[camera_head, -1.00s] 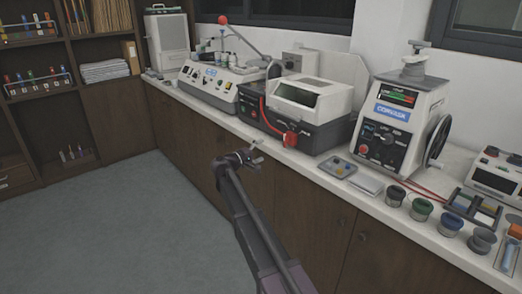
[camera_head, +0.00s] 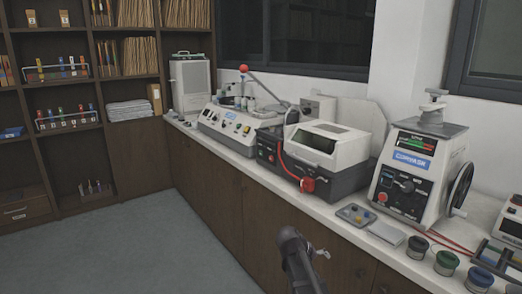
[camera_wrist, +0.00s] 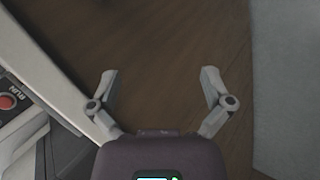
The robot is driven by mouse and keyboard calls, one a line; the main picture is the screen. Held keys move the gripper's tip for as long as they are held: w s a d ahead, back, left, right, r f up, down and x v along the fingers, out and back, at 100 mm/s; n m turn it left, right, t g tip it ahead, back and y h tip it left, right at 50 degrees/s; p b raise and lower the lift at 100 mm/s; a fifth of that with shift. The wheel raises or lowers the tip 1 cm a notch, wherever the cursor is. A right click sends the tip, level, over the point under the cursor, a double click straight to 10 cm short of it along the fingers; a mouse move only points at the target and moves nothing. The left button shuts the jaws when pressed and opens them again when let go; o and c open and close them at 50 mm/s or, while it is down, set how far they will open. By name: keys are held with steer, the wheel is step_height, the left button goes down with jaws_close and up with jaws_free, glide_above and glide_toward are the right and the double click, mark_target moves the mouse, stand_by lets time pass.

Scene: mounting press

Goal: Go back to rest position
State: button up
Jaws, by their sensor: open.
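My gripper (camera_wrist: 158,80) is open in the wrist view, its two grey fingers spread with nothing between them. Behind the fingers is the brown wooden cabinet front (camera_wrist: 160,35). In the head view my arm is at the bottom, in front of the cabinets, and the gripper (camera_head: 320,254) is small there. The mounting press (camera_head: 420,175), a white and dark machine with a handwheel and a blue label, stands on the counter right of my arm. My gripper is apart from it.
The white counter (camera_head: 355,228) runs along the wall, with a white-lidded machine (camera_head: 325,140), a polisher (camera_head: 235,125), a small tray (camera_head: 355,214) and jars (camera_head: 446,262). Its edge shows close on the left in the wrist view (camera_wrist: 50,75). The grey floor (camera_head: 150,245) at left is clear.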

steer(key=s+a+f+m+g+y, duration=0.15)
steer(key=s+y, duration=0.25)
steer(key=s, duration=0.5)
steer(key=s+a+f+m+g+y, duration=0.1)
steer(key=s+f+y, duration=0.2)
steer(key=s, duration=0.5)
step_height(320, 180, up, 20)
steer(key=p, duration=1.9)
steer(key=shift+s+y+p, duration=0.2)
steer(key=shift+y+p, duration=0.1)
steer(key=shift+p, duration=0.05)
steer(key=shift+f, duration=0.2)
stand_by(1.4)
